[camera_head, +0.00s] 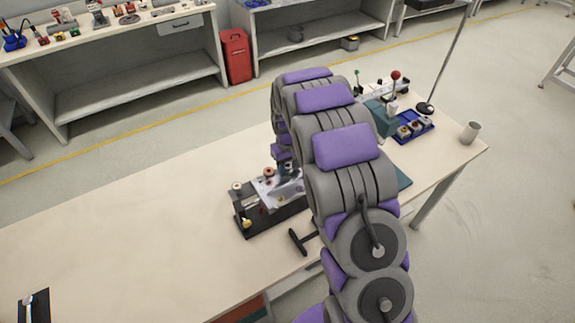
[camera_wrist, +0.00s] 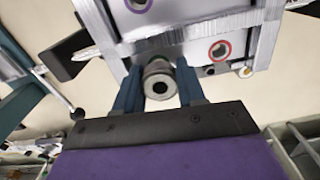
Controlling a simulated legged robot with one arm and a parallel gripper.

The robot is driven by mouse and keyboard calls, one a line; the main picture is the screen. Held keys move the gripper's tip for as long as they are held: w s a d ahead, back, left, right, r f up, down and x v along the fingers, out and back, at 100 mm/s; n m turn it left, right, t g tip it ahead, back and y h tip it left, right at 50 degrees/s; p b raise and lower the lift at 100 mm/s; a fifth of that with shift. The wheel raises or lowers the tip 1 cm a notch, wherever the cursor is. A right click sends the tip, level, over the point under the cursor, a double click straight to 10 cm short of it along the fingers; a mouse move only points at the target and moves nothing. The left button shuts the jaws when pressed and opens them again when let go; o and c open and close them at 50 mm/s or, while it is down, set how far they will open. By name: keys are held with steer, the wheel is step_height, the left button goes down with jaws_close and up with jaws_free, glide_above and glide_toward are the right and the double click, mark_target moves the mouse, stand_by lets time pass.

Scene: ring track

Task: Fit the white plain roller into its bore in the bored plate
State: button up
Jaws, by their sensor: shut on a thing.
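The bored plate (camera_wrist: 190,20) is a pale metal block across the top of the wrist view. In the head view the plate (camera_head: 268,194) lies on a black fixture, and my arm hides the gripper.
The black fixture base (camera_head: 265,222) stands on the long pale table (camera_head: 120,245). A black T-handled tool (camera_head: 298,241) lies beside it. A blue tray with small parts (camera_head: 414,129) and a grey cup (camera_head: 470,132) are at the right. The table's left part is mostly clear.

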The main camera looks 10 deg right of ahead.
steer(key=shift+f, duration=0.45)
steer(key=o, duration=1.2)
steer(key=shift+a, duration=0.15)
steer(key=shift+r, duration=0.1)
